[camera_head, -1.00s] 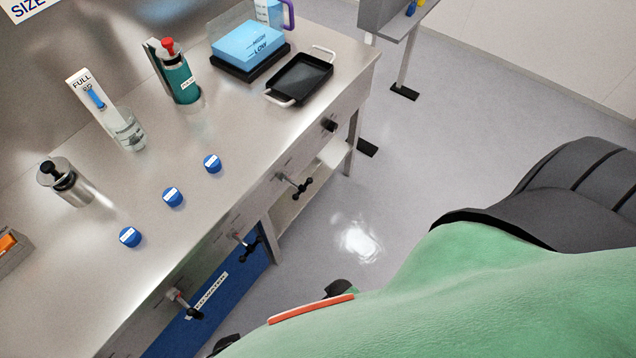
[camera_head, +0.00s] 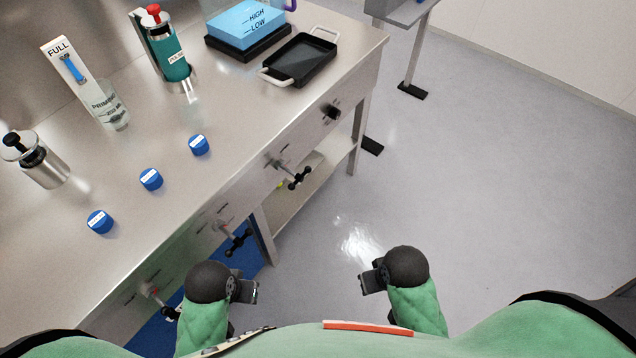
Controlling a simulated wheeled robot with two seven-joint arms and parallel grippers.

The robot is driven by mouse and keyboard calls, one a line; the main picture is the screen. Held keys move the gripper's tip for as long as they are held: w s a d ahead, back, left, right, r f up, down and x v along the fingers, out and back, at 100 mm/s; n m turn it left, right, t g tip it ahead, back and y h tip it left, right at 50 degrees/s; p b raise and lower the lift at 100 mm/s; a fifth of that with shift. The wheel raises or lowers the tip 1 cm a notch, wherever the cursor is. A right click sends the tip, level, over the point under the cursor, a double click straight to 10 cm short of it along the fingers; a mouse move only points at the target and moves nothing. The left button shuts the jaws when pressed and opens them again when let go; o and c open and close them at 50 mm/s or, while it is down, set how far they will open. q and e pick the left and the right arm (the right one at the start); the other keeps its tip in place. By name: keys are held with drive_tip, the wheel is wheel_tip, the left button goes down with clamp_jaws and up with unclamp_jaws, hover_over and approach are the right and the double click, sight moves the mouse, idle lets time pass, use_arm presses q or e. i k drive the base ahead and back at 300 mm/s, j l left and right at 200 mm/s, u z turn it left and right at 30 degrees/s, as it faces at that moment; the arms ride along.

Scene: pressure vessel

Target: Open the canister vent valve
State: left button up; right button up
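A silver canister (camera_head: 36,160) with a black top stands on the steel bench at the left. A teal canister (camera_head: 167,50) with a red top stands farther back. Several valves sit on the bench's front face: one with a black cross handle (camera_head: 299,178), another (camera_head: 238,242) lower left, and one (camera_head: 150,290) nearest me, partly cut by my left arm. Their labels are too small to read, so I cannot tell which is the canister vent. My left gripper (camera_head: 250,290) is near the lower valves, apart from them. My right gripper (camera_head: 370,281) is over the floor. Neither visibly holds anything.
Three blue caps (camera_head: 151,179) sit on the bench top (camera_head: 215,190). A black tray (camera_head: 302,60), a blue box (camera_head: 245,26) and a clear beaker (camera_head: 110,105) stand farther back. A black knob (camera_head: 331,112) sticks out of the front face. The floor at right is clear.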

sight(299, 178)
drive_tip(key=k+j+z, duration=0.15)
drive_tip(key=k+z, duration=0.6)
drive_tip(key=k+j, duration=0.05)
drive_tip(key=k, duration=0.05)
